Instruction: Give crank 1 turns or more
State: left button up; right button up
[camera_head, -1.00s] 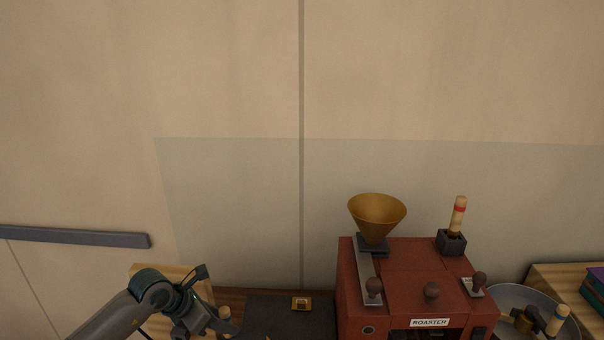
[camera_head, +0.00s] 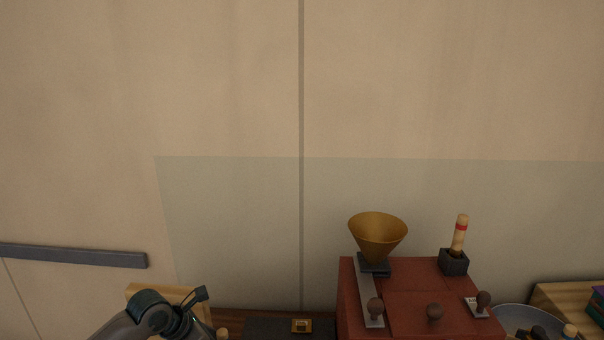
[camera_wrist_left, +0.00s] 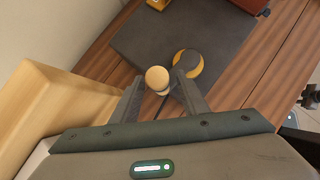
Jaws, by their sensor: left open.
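A round pale wooden knob (camera_wrist_left: 157,78), which looks like the crank's handle, shows in the left wrist view. It sits between the two fingers of my left gripper (camera_wrist_left: 159,86), which is open around it. Whether a finger touches the knob I cannot tell. A thin dark rod shows just below the knob; the rest of the crank is hidden. In the head view a small part of the knob (camera_head: 222,334) shows at the bottom edge, beside my left wrist, and the fingers are out of frame. My right gripper is in neither current view.
A dark slab (camera_wrist_left: 150,35) lies on the wooden table, with a round black-and-yellow thing (camera_wrist_left: 187,65) close by the right finger. A pale wooden block (camera_wrist_left: 45,105) stands left of the gripper. The red roaster (camera_head: 400,300) with a brass funnel (camera_head: 377,238) stands right.

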pick_arm(q)
jog(key=p+v, duration=0.2)
jog(key=v, duration=0.4)
pick_arm(e)
jog(key=shift+r, duration=1.2)
pick_arm(q)
jog(key=shift+f, duration=0.15)
jog(key=shift+s+a+f+t+h+b, duration=0.4)
jog(key=shift+s+a+t+h+b, duration=0.15)
jog(key=shift+t+h+b, duration=0.35)
jog(key=shift+s+a+f+t+h+b, duration=0.35)
jog(key=shift+s+a+t+h+b, duration=0.2)
jog(key=shift+t+h+b, duration=0.3)
jog(key=shift+s+a+f+t+h+b, duration=0.45)
jog(key=shift+t+h+b, duration=0.25)
jog(key=shift+b, duration=0.35)
pick_arm(e)
jog(key=shift+d+f, duration=0.1)
jog(key=shift+f, duration=2.75)
pick_arm(q)
jog(key=shift+w, duration=0.1)
